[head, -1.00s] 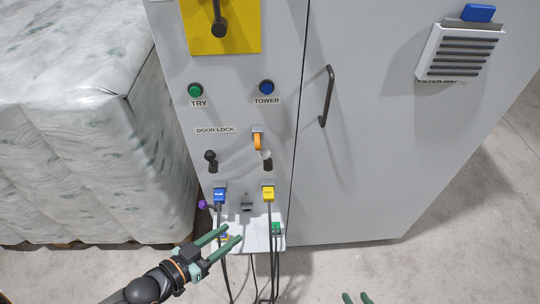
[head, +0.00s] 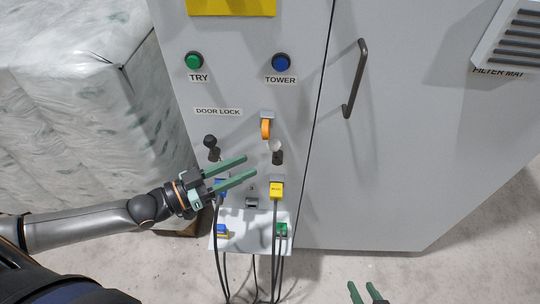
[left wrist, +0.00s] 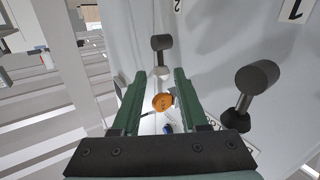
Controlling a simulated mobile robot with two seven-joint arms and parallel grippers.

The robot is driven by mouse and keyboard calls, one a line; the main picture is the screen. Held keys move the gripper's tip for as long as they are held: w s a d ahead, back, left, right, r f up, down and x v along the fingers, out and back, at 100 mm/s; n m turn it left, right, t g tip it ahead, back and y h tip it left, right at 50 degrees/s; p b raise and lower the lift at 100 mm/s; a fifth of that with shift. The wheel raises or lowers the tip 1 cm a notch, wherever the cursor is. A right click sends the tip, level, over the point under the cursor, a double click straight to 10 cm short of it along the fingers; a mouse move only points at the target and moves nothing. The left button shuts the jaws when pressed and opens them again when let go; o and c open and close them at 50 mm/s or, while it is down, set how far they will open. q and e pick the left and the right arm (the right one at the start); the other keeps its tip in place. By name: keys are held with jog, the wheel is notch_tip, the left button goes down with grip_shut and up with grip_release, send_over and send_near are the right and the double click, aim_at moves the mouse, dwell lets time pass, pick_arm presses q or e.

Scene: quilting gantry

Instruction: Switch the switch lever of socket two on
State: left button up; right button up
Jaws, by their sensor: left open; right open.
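Two switch levers stand on the grey cabinet panel in the head view: a left one with a black knob (head: 210,141) and a right one with a pale-looking knob (head: 276,146). Which belongs to socket two cannot be read there. My left gripper (head: 251,165) is open and empty, its fingers pointing right between and slightly below the levers. In the left wrist view the open fingers (left wrist: 160,73) frame a dark-knobbed lever (left wrist: 162,55) beyond their tips. Another dark lever (left wrist: 258,80) stands to the right, near a partly cut number label. My right gripper (head: 366,293) is open at the bottom edge.
A blue plug (head: 221,184), partly hidden by my left gripper, and a yellow plug (head: 277,189) sit below the levers, with cables hanging. A door handle (head: 355,80) is right.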

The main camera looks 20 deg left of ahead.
aim_at(270, 155)
pick_arm(q)
jog(key=x, duration=0.7)
jog(key=shift+w+d+b, duration=0.2)
jog(key=shift+w+b, duration=0.05)
jog(key=shift+b, duration=0.15)
grip_shut()
